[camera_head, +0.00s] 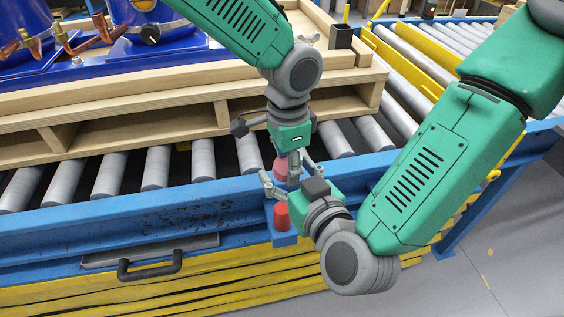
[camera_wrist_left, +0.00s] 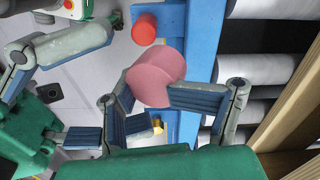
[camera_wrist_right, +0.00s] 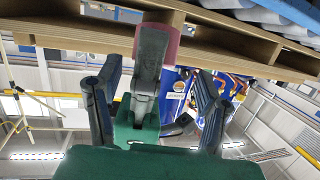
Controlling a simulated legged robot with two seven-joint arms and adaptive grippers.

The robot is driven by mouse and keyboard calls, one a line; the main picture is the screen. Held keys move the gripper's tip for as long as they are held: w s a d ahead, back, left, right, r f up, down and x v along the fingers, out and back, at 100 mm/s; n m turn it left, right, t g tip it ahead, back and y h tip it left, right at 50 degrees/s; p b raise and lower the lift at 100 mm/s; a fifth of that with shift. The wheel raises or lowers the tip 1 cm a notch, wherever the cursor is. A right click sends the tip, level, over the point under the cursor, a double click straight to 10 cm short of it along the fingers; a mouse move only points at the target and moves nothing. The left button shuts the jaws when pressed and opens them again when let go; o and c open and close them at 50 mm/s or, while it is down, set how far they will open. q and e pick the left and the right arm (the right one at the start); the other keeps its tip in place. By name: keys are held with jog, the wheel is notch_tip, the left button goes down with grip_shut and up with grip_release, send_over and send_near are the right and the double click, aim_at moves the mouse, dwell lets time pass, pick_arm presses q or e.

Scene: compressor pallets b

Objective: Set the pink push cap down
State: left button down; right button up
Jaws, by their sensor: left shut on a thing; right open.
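The pink push cap (camera_head: 281,169) is a short pink cylinder held in my left gripper (camera_head: 294,158), which points down at the conveyor's front rail. In the left wrist view the cap (camera_wrist_left: 155,77) sits between the left fingertips, over part of a blue bracket (camera_wrist_left: 171,25). I cannot tell whether it touches the bracket. A red cylinder (camera_wrist_left: 145,29) stands on the bracket beside it. In the right wrist view a left finger hides part of the cap (camera_wrist_right: 172,45). My right gripper (camera_head: 288,176) is open and empty, with its fingers near the cap.
The blue conveyor rail (camera_head: 130,220) runs behind the bracket, with grey rollers (camera_head: 155,168) and a wooden pallet (camera_head: 110,125) beyond. A black handle (camera_head: 150,266) sticks out at the front. My two grippers are close together, leaving little room between them.

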aim_at(278, 164)
jog(key=shift+x, duration=1.65)
jog(key=c, duration=1.3)
pick_arm(q)
jog(key=c, duration=1.3)
grip_release()
pick_arm(e)
jog(key=shift+s+a, duration=0.1)
pick_arm(q)
jog(key=o, duration=0.9)
jog(key=shift+w+d+r, duration=0.1)
pick_arm(e)
jog(key=shift+s, duration=0.1)
grip_shut()
